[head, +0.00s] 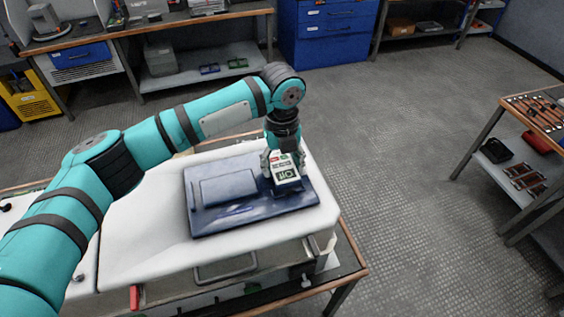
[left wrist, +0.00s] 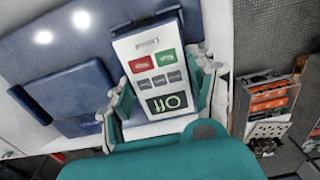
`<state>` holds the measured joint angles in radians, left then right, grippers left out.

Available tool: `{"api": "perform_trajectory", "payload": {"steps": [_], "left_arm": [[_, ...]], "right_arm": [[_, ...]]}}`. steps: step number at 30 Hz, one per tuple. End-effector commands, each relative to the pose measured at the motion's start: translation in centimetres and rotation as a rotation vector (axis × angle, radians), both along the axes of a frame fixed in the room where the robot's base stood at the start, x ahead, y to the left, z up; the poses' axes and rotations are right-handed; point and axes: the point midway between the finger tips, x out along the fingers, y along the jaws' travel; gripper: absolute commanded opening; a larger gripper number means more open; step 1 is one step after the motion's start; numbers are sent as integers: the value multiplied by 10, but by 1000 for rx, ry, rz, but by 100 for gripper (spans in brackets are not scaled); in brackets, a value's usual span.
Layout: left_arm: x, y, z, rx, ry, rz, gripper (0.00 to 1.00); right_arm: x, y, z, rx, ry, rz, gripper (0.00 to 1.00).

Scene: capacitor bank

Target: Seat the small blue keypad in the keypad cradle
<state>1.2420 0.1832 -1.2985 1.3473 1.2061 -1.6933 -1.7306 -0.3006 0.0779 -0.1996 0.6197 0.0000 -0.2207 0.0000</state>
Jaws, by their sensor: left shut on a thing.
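A dark blue raised block (left wrist: 148,23), which looks like the keypad cradle, shows just behind and around the keypad's far end. I cannot tell whether the keypad touches it or sits within it. The gripper and keypad hide much of that block. My right gripper is not in view.
The block is on a dark blue board (head: 240,217) with a raised rectangular panel (head: 228,188), set on a white case (head: 135,250). A bench with tools (head: 540,112) stands at the right. Shelving and a blue cabinet (head: 328,30) stand behind. The floor between is clear.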

Motion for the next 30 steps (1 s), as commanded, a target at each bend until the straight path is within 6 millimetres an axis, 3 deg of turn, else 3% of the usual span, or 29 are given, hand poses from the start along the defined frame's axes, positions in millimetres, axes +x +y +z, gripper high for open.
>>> {"api": "perform_trajectory", "payload": {"steps": [30], "left_arm": [[0,0,-15,0,1,0,17]], "right_arm": [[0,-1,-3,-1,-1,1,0]]}}
